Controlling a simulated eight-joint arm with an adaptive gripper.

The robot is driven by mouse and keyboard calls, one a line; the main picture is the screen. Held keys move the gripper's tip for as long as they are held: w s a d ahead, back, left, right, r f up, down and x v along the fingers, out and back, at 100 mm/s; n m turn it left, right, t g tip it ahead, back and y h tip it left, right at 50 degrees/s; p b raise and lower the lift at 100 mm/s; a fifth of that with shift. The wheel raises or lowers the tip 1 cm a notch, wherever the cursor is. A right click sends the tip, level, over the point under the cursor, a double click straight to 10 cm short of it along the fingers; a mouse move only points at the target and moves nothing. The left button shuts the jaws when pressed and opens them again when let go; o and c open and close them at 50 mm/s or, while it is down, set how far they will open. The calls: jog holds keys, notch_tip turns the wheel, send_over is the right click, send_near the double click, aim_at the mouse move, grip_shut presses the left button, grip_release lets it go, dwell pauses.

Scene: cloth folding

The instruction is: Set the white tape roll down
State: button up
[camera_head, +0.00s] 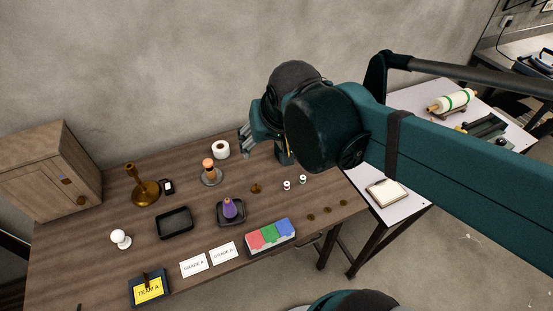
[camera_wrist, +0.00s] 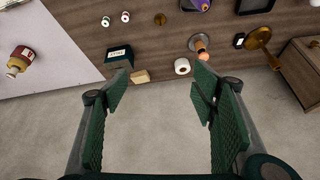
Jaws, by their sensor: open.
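The white tape roll (camera_head: 221,149) rests near the back edge of the brown wooden table, its dark hole showing. In the wrist view the same white roll (camera_wrist: 182,68) lies at the table edge, beyond the fingertips and left of the right-hand finger. My gripper (camera_head: 264,150) is to the right of the roll in the head view. In the wrist view my gripper (camera_wrist: 160,88) has its two green pads wide apart with nothing between them. The roll looks apart from both fingers.
An orange-topped item on a round stand (camera_head: 210,172) is just in front of the roll. A dark labelled box (camera_wrist: 118,56) and a tan block (camera_wrist: 140,76) sit near the table edge. A brass candlestick (camera_head: 143,188) and wooden cabinet (camera_head: 55,180) are further left.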

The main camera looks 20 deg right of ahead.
jog(key=shift+s+d+f+n+t, duration=0.1)
jog(key=shift+s+f+n+t, duration=0.2)
jog(key=shift+s, duration=0.6)
jog(key=shift+s+d+f+n+t, duration=0.1)
jog(key=shift+s+f+n, duration=0.15)
jog(key=shift+s+n, duration=0.45)
jog(key=shift+s+d+f+n+t, duration=0.1)
jog(key=shift+s+f+n+t, duration=0.15)
jog(key=shift+s, duration=0.85)
